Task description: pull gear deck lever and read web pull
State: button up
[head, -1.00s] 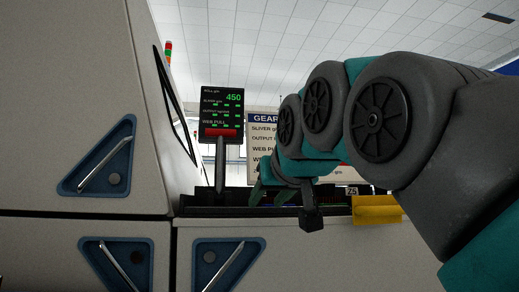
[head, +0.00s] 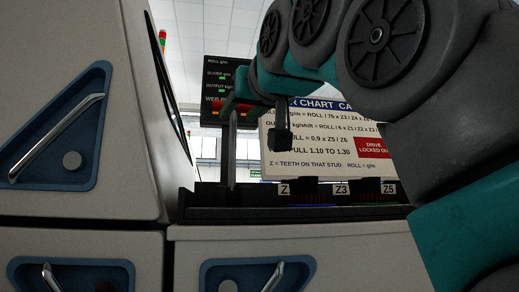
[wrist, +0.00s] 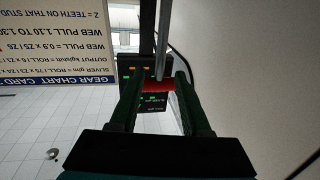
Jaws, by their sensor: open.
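The gear deck lever (head: 232,155) is a grey metal rod standing upright from the dark gear deck, with a red crossbar grip (wrist: 159,86) at its end. My gripper (head: 230,104) is at the grip's height in the head view and partly covers it. In the wrist view, which is upside down, my open gripper (wrist: 158,80) has its green fingers on either side of the red grip; contact cannot be told. The black display (head: 218,72) behind shows ROLL, SLIVER, OUTPUT and WEB PULL lines. My arm hides its values in the head view; they are unreadable in the wrist view.
The gear chart card (head: 325,135) stands behind the deck, reading web pull 1.10 to 1.30, with a red "drive locked out" label (head: 374,148). The gear deck (head: 300,213) has studs marked Z3 and Z5. A tall beige machine cabinet (head: 60,130) closes off the left.

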aim_at(232, 120)
jog(key=shift+p+x, duration=0.6)
jog(key=shift+x, duration=3.2)
grip_shut()
